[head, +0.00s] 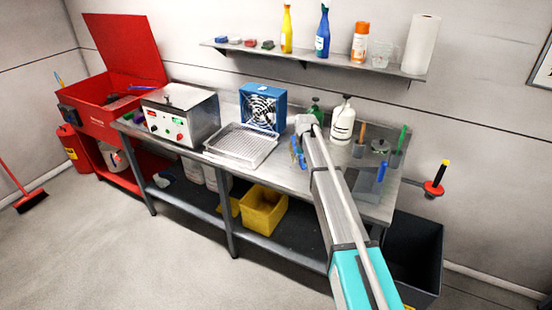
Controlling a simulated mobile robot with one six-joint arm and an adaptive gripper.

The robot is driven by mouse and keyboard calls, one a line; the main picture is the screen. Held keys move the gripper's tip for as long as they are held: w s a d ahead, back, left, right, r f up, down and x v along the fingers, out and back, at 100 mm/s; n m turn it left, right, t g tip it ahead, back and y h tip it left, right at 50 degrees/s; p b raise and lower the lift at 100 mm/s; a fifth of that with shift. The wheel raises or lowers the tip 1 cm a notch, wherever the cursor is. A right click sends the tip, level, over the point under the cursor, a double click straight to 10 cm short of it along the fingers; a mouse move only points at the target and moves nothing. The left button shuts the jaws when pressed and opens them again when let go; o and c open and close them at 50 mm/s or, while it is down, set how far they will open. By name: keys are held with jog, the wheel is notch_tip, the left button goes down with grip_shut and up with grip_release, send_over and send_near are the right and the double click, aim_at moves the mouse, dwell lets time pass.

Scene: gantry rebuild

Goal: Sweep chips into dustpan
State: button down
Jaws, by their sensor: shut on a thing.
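My arm reaches over the metal workbench (215,158) from the lower right. My gripper (298,148) is at its far end, above the middle of the bench, shut on a small blue tool (297,155) that looks like a hand brush. The arm hides part of the tool, and its bristles are not clear. A grey dustpan (365,186) with a blue upright handle (382,171) lies on the bench to the right of the arm. I cannot make out chips; they are too small or hidden behind the arm.
A perforated metal tray (240,146), a blue fan box (262,106) and a control box (180,115) stand left of my gripper. A white bottle (343,123) and a green one (314,110) stand behind it. A wall shelf (300,56) holds bottles above.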

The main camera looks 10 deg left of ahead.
jog(key=w+a+m, duration=0.2)
jog(key=a+m, duration=0.1)
jog(key=a, duration=0.8)
jog(key=shift+f, duration=0.3)
jog(key=shift+f+b, duration=0.15)
jog(key=shift+b, duration=0.2)
